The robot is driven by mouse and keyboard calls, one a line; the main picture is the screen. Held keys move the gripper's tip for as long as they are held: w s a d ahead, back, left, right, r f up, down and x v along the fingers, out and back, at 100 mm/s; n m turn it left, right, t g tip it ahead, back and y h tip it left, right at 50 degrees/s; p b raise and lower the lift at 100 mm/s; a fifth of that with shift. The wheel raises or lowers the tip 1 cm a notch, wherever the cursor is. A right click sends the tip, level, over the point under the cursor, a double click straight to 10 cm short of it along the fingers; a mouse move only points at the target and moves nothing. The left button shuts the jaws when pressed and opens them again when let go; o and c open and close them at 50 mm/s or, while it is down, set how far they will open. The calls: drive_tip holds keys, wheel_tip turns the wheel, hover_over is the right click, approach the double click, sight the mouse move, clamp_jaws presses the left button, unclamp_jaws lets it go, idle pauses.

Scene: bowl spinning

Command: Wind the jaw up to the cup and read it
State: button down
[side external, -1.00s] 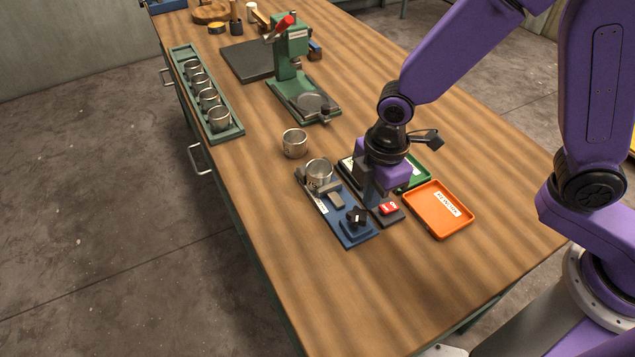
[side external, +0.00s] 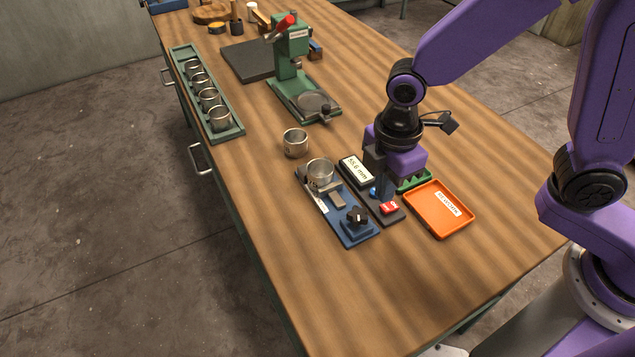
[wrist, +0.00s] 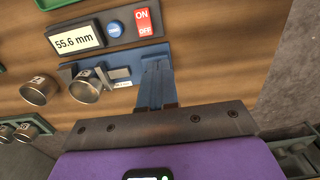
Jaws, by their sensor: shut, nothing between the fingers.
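A metal cup (side external: 319,172) stands on the far end of the blue gauge base (side external: 355,239), beside a grey jaw (side external: 336,199). In the wrist view, the cup (wrist: 86,88) and jaw (wrist: 118,74) look close; I cannot tell whether they touch. A black knob (side external: 357,216) is at the base's near end; my fingers seem to hide it in the wrist view. The readout (side external: 355,170) says 55.6 mm, also legible in the wrist view (wrist: 78,39). My gripper (side external: 384,194) is shut and empty, beside the readout box's blue button (side external: 374,192) and red ON/OFF switch (side external: 390,208).
An orange labelled tray (side external: 439,236) lies right of the box, with a green tray (side external: 414,183) partly behind my gripper. Another cup (side external: 295,142) stands loose. A green rack (side external: 237,134) of several cups and a green press (side external: 291,60) stand farther back. The near bench is clear.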

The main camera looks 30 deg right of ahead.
drive_tip(key=shift+r, duration=0.75)
drive_tip(key=shift+w, duration=0.15)
